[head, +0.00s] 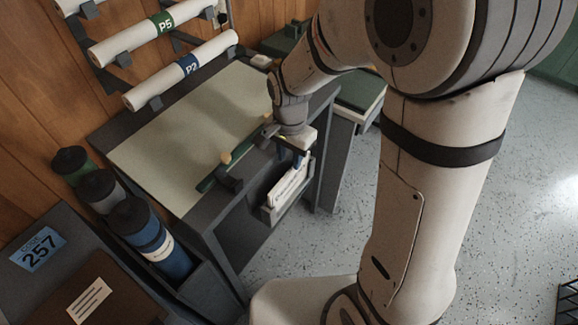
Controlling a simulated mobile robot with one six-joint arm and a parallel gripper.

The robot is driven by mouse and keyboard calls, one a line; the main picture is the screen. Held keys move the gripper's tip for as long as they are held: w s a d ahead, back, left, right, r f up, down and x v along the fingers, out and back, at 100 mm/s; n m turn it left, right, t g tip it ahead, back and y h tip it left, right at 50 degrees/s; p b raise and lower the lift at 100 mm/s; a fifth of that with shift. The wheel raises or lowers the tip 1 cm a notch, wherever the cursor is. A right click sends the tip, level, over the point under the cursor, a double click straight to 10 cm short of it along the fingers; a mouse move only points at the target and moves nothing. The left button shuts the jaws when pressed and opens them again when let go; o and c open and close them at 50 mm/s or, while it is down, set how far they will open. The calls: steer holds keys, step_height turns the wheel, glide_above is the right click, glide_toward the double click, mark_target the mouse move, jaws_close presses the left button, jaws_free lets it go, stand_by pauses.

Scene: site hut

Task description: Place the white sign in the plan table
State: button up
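The plan table (185,135) has a sloping pale top in a dark grey frame and stands left of centre in the head view. An open holder (272,214) hangs on its front side. A white sign (287,187) with dark marks stands tilted in this holder, its lower part hidden by the holder's front. My gripper (294,160) points down right above the sign, its blue fingers at the sign's upper edge. The fingertips are small and partly hidden, so I cannot tell whether they grip the sign.
Rolled plans (190,68) hang on the wall behind. Capped tubes (140,225) stand at the left, near a dark case marked 257 (38,249).

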step_height(320, 180, up, 6)
steer(key=f, duration=0.1)
steer(key=s+d+r+n+t, duration=0.1)
steer(key=s+d+r+n, duration=0.2)
steer(key=s+d, duration=0.3)
steer(key=s+d+r+n+t, duration=0.1)
steer(key=s+d+r+n, duration=0.3)
steer(key=s+d, duration=0.2)
steer(key=shift+s+n+t, duration=0.15)
steer(key=shift+n+t, duration=0.15)
